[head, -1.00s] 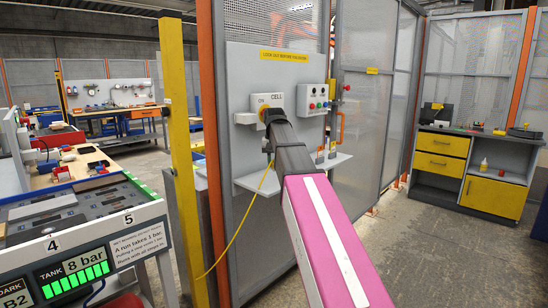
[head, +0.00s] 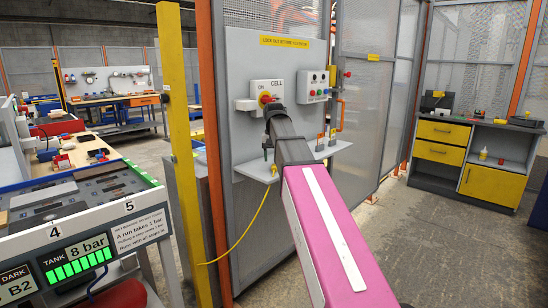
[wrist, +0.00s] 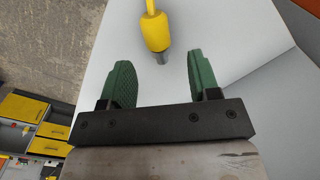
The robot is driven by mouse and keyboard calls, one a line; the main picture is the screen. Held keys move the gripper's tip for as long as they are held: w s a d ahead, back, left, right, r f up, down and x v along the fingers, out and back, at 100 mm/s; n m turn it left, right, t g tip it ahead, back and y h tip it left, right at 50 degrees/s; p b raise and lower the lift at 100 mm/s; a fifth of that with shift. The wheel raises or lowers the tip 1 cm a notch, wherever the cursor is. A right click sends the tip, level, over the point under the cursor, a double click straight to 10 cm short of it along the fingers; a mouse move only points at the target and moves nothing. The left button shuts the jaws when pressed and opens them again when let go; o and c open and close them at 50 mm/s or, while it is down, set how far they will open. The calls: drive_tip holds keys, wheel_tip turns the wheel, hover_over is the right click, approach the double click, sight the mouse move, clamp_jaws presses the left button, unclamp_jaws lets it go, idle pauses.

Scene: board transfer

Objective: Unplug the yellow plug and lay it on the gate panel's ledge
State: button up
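The yellow plug (wrist: 156,33) shows in the wrist view with its grey metal tip toward me and its yellow cable (wrist: 151,6) running away from it. It appears to lie on the pale ledge (wrist: 228,30), just beyond my fingers. My gripper (wrist: 158,68) is open, its green fingers to either side of the plug's tip with clear gaps, touching neither side. In the head view the ledge (head: 258,170) juts from the grey gate panel (head: 246,70). My gripper is low at the panel there, mostly hidden by my arm. The plug itself cannot be made out there.
The yellow cable (head: 242,234) hangs below the ledge. A yellow post (head: 176,120) stands left, beside a bench with a tank gauge (head: 77,262).

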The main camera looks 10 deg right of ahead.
wheel_tip(320, 180, up, 8)
drive_tip(key=shift+f, duration=0.25)
idle(0.4)
